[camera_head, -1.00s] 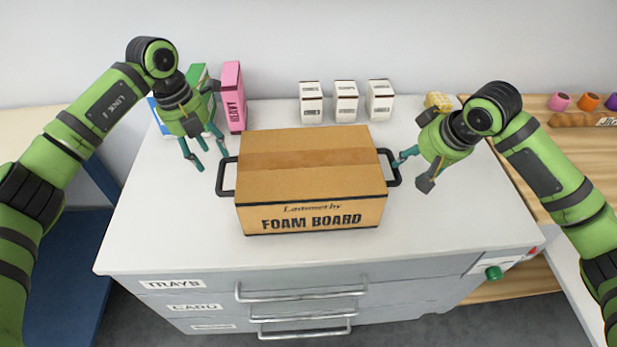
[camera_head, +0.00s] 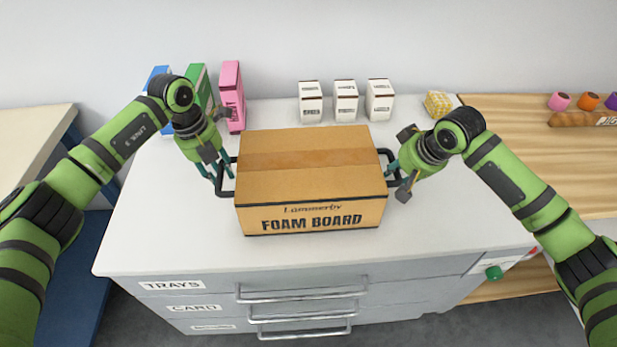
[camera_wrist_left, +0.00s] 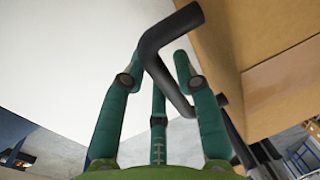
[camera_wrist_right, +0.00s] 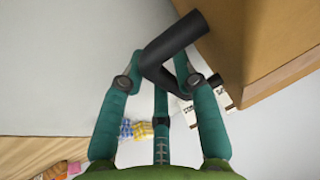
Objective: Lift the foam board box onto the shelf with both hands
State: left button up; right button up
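The brown foam board box (camera_head: 310,180) sits on the white top of a drawer cabinet, with a black handle on each short side. My left gripper (camera_head: 222,172) is at the left handle (camera_head: 226,192). In the left wrist view the left handle (camera_wrist_left: 152,58) passes between the spread teal fingers (camera_wrist_left: 157,75), which stand open around it. My right gripper (camera_head: 394,170) is at the right handle (camera_head: 395,178). In the right wrist view the right handle (camera_wrist_right: 172,45) lies between the open fingers (camera_wrist_right: 158,75). No shelf is recognisable in view.
Blue, green (camera_head: 200,88) and pink (camera_head: 231,95) boxes stand at the cabinet's back left. Three small white boxes (camera_head: 345,101) stand behind the foam board box. A yellow patterned item (camera_head: 437,104) is at the back right. A wooden surface (camera_head: 510,130) adjoins on the right.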

pick_arm(q)
grip_shut()
pick_arm(e)
grip_shut()
